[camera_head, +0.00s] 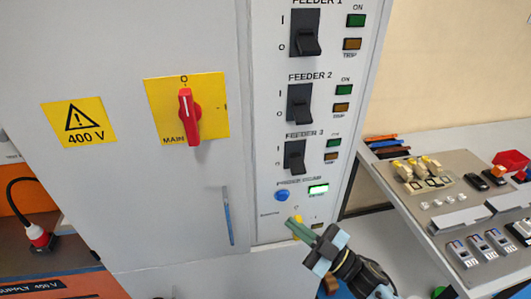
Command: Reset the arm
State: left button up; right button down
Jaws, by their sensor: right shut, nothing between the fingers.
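My right gripper (293,222) comes up from the bottom right, its greenish fingers shut and empty. Its tips are at the lower part of the grey control panel (262,130), over or in front of a small yellow part (299,219); I cannot tell whether they touch. A round blue button (282,196) sits just above and left of the fingertips, apart from them in the picture. A lit green indicator (318,189) is to its right. The small labels here are too blurred to read fully. My left gripper is out of view.
Above are three black feeder switches (305,33) with green and amber lamps. A red MAIN rotary switch (188,115) on a yellow plate and a 400 V sign (79,122) are left. A sloped console (460,205) with switches stands right. A red plug (40,238) is lower left.

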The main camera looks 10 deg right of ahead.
jog(key=s+d+f+m+g+h+b, duration=0.1)
jog(key=s+d+f+m+h, duration=0.25)
jog(key=f, duration=0.75)
jog(key=s+d+f+m+g+h+b, duration=0.25)
jog(key=f+h, duration=0.25)
jog(key=f, duration=0.7)
jog(key=s+d+f+m+h+b, duration=0.1)
jog(key=s+d+f+m+h, duration=0.25)
jog(key=f, duration=0.75)
jog(key=s+f+m+g+h, duration=0.1)
jog(key=s+f+g, duration=0.2)
jog(key=s+f, duration=0.3)
jog(key=s+f+g+h+b, duration=0.1)
jog(key=s+f+g, duration=0.3)
jog(key=s, duration=1)
jog(key=s+f+m+g+h+b, duration=0.1)
jog(key=s+f+g, duration=0.2)
jog(key=s+f, duration=0.5)
jog(key=s+d, duration=0.1)
jog(key=s, duration=0.1)
jog(key=shift+s+f+m+g, duration=0.35)
jog(key=c, duration=2.2)
grip_release()
